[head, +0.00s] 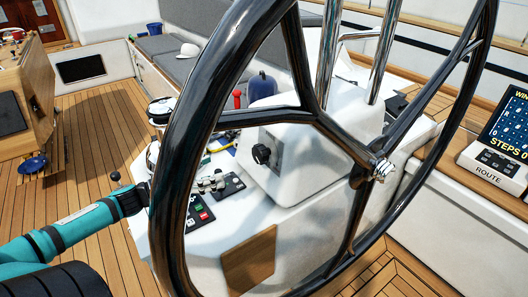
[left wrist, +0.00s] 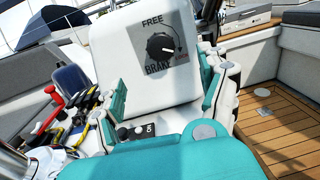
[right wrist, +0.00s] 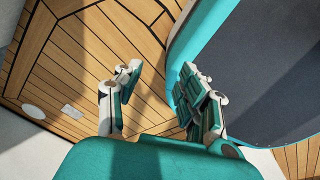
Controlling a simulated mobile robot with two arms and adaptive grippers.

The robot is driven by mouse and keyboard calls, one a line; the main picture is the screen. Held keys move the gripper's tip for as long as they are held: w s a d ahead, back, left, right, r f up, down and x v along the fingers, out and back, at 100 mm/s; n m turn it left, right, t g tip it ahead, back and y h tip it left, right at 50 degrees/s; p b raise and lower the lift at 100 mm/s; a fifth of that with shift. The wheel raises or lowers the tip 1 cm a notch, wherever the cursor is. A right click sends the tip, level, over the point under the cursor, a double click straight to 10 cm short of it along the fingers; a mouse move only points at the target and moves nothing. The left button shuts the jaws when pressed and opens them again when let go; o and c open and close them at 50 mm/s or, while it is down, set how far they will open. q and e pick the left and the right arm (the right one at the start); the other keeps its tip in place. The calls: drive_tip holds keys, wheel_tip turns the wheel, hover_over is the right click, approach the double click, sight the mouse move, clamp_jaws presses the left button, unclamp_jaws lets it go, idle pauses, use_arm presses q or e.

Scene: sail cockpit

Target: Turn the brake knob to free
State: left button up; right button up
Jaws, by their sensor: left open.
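The brake knob (head: 262,154) is a round black knob on a grey plate on the face of the white console. In the left wrist view the knob (left wrist: 160,46) has FREE printed above it and BRAKE below it. Its white pointer mark is toward the right, slightly down, not at FREE. My left gripper (left wrist: 162,82) is open and empty, its fingers apart on either side of the console face, short of the knob. My right gripper (right wrist: 158,92) is open and empty above the deck.
The large black steering wheel (head: 186,130) stands in front of the console. A red lever (head: 237,99) and a blue rounded object (head: 262,87) are behind it. A button panel (head: 200,215) lies below the left gripper. A route screen (head: 508,120) is at right.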

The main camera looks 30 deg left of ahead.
use_arm(q)
approach(255, 154)
drive_tip(key=x, duration=0.9)
drive_tip(key=shift+w+d+r, duration=0.1)
drive_tip(key=shift+w+d, duration=0.05)
drive_tip(key=shift+d, duration=0.05)
drive_tip(key=shift+x, duration=0.95)
use_arm(e)
drive_tip(key=shift+s+a, duration=0.2)
drive_tip(key=shift+s, duration=0.45)
use_arm(q)
drive_tip(key=shift+c, duration=0.2)
drive_tip(key=c, duration=1.1)
use_arm(e)
drive_tip(key=shift+s+a, duration=0.15)
